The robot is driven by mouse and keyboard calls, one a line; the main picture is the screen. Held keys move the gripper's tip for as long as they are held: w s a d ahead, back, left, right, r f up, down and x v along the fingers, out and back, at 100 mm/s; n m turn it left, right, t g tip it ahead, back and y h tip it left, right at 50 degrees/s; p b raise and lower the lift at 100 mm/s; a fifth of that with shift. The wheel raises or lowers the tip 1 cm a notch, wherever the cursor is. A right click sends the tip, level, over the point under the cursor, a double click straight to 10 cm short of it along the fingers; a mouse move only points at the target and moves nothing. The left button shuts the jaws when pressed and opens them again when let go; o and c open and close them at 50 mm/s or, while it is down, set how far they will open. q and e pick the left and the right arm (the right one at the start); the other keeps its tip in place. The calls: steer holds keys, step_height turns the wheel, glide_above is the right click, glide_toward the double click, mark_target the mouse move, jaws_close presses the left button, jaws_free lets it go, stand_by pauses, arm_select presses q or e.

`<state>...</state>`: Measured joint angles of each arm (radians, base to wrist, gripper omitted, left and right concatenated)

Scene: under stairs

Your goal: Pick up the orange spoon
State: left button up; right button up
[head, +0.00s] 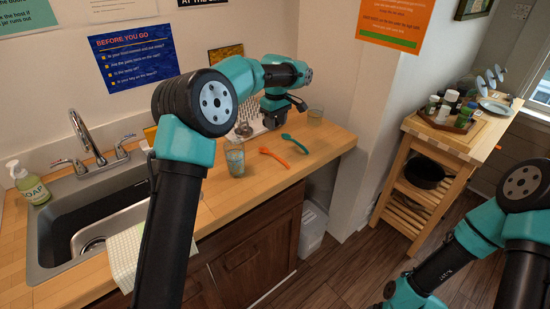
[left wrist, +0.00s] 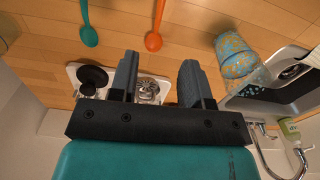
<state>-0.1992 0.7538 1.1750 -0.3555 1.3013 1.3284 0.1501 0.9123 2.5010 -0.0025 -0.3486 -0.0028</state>
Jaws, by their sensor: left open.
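The orange spoon (head: 274,157) lies on the wooden counter in front of my left gripper. In the left wrist view its bowl (left wrist: 153,41) lies just beyond the fingertips, with the handle running to the top edge. My left gripper (left wrist: 158,65) is open and empty, its fingers apart and not touching the spoon. In the head view this gripper (head: 275,117) is over the back of the counter, behind the spoons, partly hidden by its own wrist. My right arm shows at the lower right of the head view; its gripper is out of frame.
A teal spoon (head: 295,143) lies right of the orange one. A patterned cup (head: 235,160) stands left of it, and a glass (head: 315,117) is at the back right. A white rack (head: 256,127) is near the gripper. The sink (head: 90,215) is left.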

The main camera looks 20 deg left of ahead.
arm_select(q)
glide_above(274, 157)
steer(key=f, duration=0.9)
steer(key=shift+w+d+f, duration=0.25)
steer(key=shift+f, duration=0.1)
steer(key=shift+w+a+f, duration=0.1)
steer(key=shift+f, duration=1.15)
steer(key=shift+a+f, duration=0.1)
steer(key=shift+f, duration=1.15)
steer(key=shift+c, duration=0.3)
jaws_close()
